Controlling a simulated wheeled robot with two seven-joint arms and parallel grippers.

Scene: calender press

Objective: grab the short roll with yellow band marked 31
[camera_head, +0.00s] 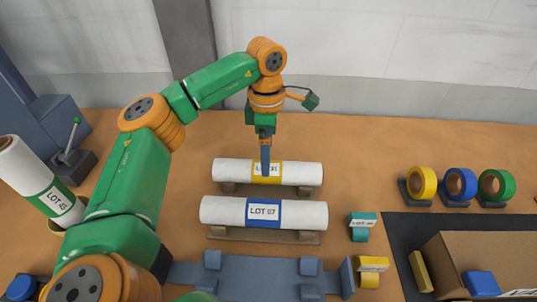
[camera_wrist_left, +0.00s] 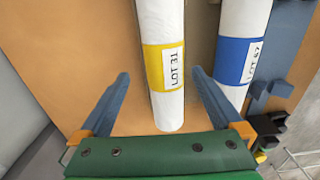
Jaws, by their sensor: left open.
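The short white roll with the yellow band (camera_head: 300,173) lies across its cradle at the back of the table. Its label reads LOT 31 in the left wrist view (camera_wrist_left: 164,65). My left gripper (camera_head: 265,168) is above this roll at its band, pointing down. In the left wrist view my left gripper (camera_wrist_left: 160,74) is open, with one blue finger on each side of the roll. Its right finger lies between this roll and the blue-banded one. I cannot tell whether the fingers touch the roll. My right gripper is not in view.
A roll with a blue band, LOT 67 (camera_head: 222,211), lies just in front, parallel and close. A green-banded roll, LOT 45 (camera_head: 25,172), leans at the left. Tape rolls (camera_head: 460,184) and a cardboard box (camera_head: 470,246) are at the right. A blue fixture (camera_head: 255,275) is in front.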

